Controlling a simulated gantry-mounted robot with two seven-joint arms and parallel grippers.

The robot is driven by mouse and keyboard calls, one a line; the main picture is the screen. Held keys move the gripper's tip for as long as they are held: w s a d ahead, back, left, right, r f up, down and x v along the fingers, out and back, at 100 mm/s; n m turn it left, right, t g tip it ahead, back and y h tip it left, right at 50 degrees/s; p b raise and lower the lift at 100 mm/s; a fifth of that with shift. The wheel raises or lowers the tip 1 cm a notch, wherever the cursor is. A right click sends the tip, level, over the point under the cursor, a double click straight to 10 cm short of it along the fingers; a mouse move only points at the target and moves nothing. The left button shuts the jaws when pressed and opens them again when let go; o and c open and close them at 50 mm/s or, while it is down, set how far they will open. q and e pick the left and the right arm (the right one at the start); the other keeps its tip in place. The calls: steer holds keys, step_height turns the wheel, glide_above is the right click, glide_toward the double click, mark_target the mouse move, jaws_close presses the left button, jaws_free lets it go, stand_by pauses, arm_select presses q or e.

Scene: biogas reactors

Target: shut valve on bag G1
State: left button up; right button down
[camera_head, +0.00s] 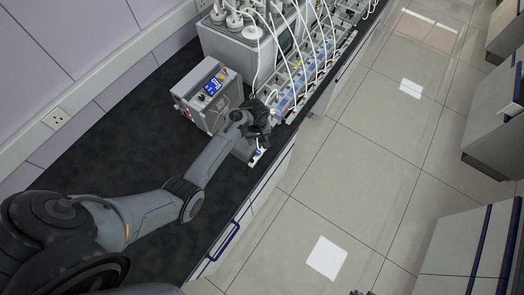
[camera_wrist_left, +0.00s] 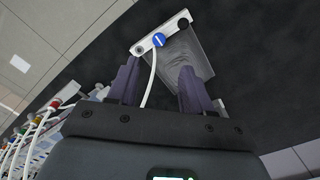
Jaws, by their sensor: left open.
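The blue valve (camera_head: 258,153) also shows small at the bench edge in the head view. My left gripper (camera_wrist_left: 160,68) is open, with the valve just beyond its fingertips and apart from them. In the head view my left gripper (camera_head: 259,134) is beside the strip and partly hides the bag. The valve's setting is too small to tell.
Several white tubes run to a row of coloured valves (camera_head: 300,65) farther back. The tiled floor (camera_head: 370,150) right of the bench is clear.

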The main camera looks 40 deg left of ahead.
mark_target(258, 152)
arm_select(q)
step_height(258, 152, down, 10)
steer(key=shift+f+b, duration=0.15)
steer(key=shift+b, duration=0.8)
jaws_close()
